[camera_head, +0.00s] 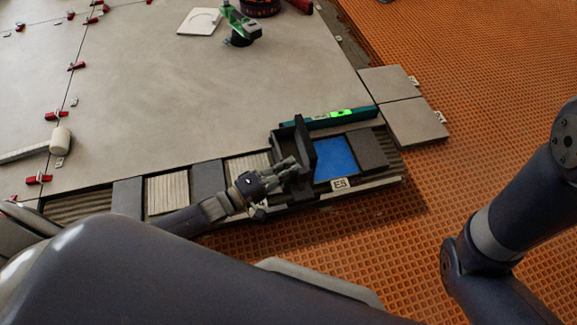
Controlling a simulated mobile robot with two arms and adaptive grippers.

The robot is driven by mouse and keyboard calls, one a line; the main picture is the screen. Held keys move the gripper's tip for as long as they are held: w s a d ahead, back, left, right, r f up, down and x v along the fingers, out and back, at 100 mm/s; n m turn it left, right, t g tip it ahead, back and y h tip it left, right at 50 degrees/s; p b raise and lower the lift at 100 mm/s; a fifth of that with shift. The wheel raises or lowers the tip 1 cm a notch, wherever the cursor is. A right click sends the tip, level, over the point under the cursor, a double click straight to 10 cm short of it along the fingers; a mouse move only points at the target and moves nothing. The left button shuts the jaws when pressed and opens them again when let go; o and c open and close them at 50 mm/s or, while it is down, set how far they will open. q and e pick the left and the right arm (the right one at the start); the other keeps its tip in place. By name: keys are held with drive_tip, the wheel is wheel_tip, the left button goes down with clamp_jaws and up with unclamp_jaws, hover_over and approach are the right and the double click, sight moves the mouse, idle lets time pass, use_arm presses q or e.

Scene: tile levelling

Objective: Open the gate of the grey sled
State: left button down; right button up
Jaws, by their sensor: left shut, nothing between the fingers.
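The grey sled (283,135) is a dark, box-like piece near the right end of the strip along the tile floor's front edge. A dark upright panel (305,150), which looks like its gate, stands at the sled's right side, beside a blue surface (335,158). My left gripper (290,168) is shut and empty, low at the sled's front, close to the panel. I cannot tell whether it touches the panel. The gripper and wrist hide part of the sled. My right arm shows at the right, but its gripper is out of view.
A teal level (312,122) with a lit green display lies behind the sled. An E5 label (340,184) is on the strip's front edge. Two loose tiles (413,122) lie at the right on the orange grid floor (480,110). A white-headed mallet (60,140) lies far left.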

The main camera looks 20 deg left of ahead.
sight(299, 175)
use_arm(q)
drive_tip(key=shift+s, duration=0.1)
drive_tip(key=shift+s+d+r+m+t+h, duration=0.25)
drive_tip(key=shift+s+d+m, duration=0.2)
drive_tip(key=shift+m, duration=0.55)
drive_tip(key=s+m, duration=0.1)
drive_tip(key=m, duration=0.1)
drive_tip(key=s+d+m+h, duration=0.1)
drive_tip(key=shift+d+r+m+t+p, duration=0.1)
drive_tip(key=shift+d+m+t+p, duration=0.05)
drive_tip(key=shift+m+t+p, duration=0.2)
drive_tip(key=shift+s+d, duration=0.35)
drive_tip(key=shift+s, duration=0.25)
drive_tip(key=shift+p, duration=0.3)
drive_tip(key=shift+s+d+f, duration=0.2)
drive_tip(key=shift+s+f, duration=0.05)
drive_tip(key=shift+f, duration=0.05)
drive_tip(key=shift+r, duration=0.1)
